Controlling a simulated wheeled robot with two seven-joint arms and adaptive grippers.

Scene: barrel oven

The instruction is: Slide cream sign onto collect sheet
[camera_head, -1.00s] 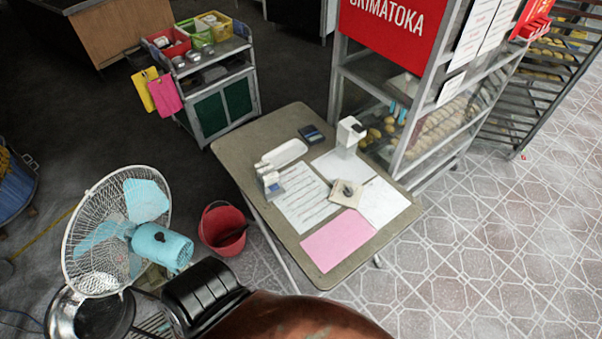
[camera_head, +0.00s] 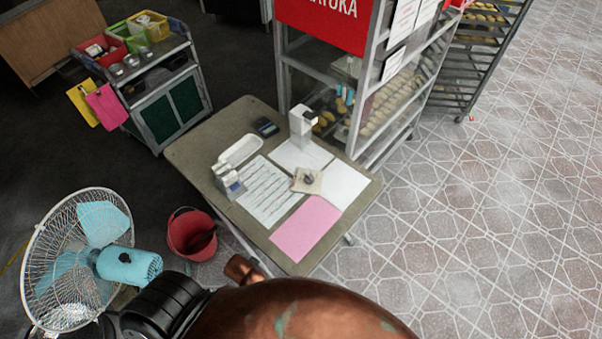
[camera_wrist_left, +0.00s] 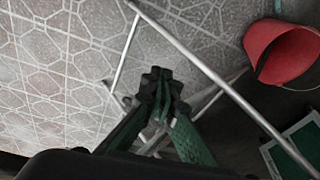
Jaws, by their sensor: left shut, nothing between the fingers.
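The cream sign (camera_head: 307,180) is a small square plate with a dark knob on top. In the head view it lies on the table (camera_head: 205,150), where the striped sheet and the white sheets meet, just above the pink sheet (camera_head: 305,228). No sheet's lettering is readable, so I cannot tell which one is the collect sheet. My left gripper (camera_wrist_left: 161,92) shows in the left wrist view, shut and empty, over the floor and the table's metal legs. It is apart from the sign. My right gripper is not in view.
A white dispenser (camera_head: 302,126), a white tray (camera_head: 240,150) and a small grey-white block (camera_head: 229,180) stand on the table. A red bucket (camera_head: 192,235) and a fan (camera_head: 78,255) are left of it. A glass-sided rack (camera_head: 365,100) stands behind.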

